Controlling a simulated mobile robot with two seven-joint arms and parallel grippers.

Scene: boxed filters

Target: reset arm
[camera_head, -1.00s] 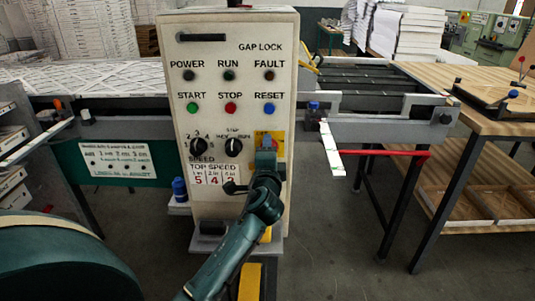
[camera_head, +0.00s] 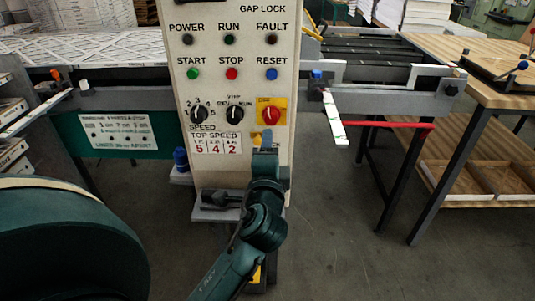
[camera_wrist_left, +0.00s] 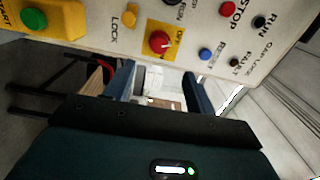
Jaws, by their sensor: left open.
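My left arm rises from the bottom middle of the head view. Its gripper (camera_head: 266,143) is in front of the cream control panel (camera_head: 215,95), just below the red knob (camera_head: 270,114) on its yellow plate. In the left wrist view the gripper (camera_wrist_left: 159,88) has its two fingers apart with nothing between them. That view also shows the red knob (camera_wrist_left: 160,42), the blue reset button (camera_wrist_left: 206,55) and the red stop button (camera_wrist_left: 227,8) beyond the fingers. The fingers look apart from the panel. My right gripper is in neither view.
A conveyor (camera_head: 375,62) runs behind the panel, with a white strip (camera_head: 334,117) and a red bar (camera_head: 385,124) sticking out at right. A wooden table (camera_head: 480,90) stands far right. A blue-capped object (camera_head: 181,160) is at the panel's left.

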